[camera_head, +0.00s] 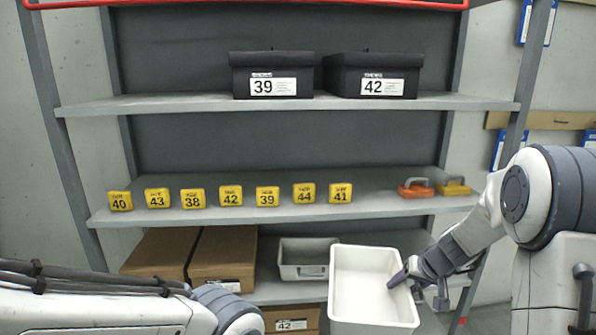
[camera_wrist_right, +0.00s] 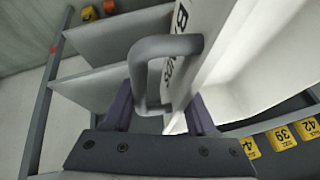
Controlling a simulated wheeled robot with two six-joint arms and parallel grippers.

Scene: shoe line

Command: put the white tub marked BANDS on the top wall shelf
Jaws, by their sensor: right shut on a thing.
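The white tub (camera_head: 345,290) is held up in front of the shelves at the lower middle of the head view, its open top showing and its inside empty. My right gripper (camera_head: 402,281) is at its right side. In the right wrist view the gripper (camera_wrist_right: 160,115) is shut on the tub's grey handle (camera_wrist_right: 165,46), beside a white wall (camera_wrist_right: 205,35) with partly hidden black lettering. The upper shelf (camera_head: 180,103) carries two black boxes and has bare room left and right of them. My left arm shows at lower left; its gripper is out of view.
Black boxes 39 (camera_head: 272,66) and 42 (camera_head: 372,66) stand on the upper shelf. The middle shelf (camera_head: 300,214) holds several yellow number blocks and orange (camera_head: 415,189) and yellow (camera_head: 453,188) handled tools. Below are brown cartons (camera_head: 222,255) and a grey tub (camera_head: 302,258).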

